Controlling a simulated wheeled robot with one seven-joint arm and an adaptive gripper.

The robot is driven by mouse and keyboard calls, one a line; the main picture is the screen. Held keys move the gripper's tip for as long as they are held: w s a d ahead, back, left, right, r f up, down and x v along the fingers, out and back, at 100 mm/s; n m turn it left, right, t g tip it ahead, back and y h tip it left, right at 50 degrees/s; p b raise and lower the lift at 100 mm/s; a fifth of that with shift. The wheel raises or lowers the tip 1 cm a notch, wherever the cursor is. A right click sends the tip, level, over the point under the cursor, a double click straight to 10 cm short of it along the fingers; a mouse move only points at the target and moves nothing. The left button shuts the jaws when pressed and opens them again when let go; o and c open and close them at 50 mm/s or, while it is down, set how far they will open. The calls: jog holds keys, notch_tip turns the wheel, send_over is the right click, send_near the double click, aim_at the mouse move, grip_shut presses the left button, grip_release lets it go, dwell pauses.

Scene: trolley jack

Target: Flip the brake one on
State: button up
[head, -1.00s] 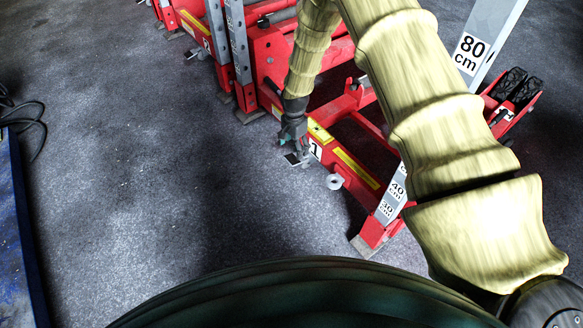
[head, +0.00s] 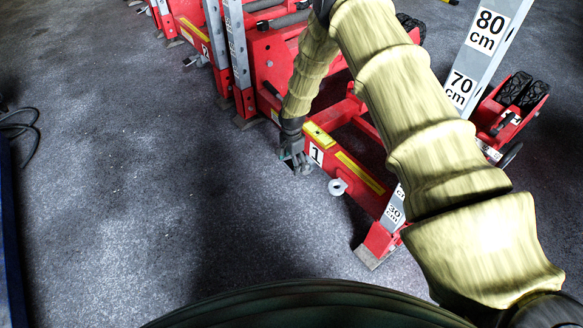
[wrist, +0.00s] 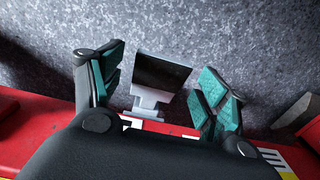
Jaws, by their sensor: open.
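The brake one pedal, a grey flat plate with a black pad (wrist: 162,70), shows in the wrist view on a short grey bracket at the side of the red jack frame. My gripper (wrist: 163,82) is open, with one teal-padded finger to the left of the pedal and the other to its right. No clear contact shows. In the head view my gripper (head: 296,163) is low beside the red beam, just left of the white "1" label (head: 316,154), and mostly hides the pedal.
A round grey metal piece (head: 337,187) sticks out from the beam, right of the label. The upright with centimetre marks (head: 472,60) and a black-padded red pedal unit (head: 510,103) stand to the right. More red jack frames (head: 190,32) stand behind.

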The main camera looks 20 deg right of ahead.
jog(key=shift+f, duration=0.8)
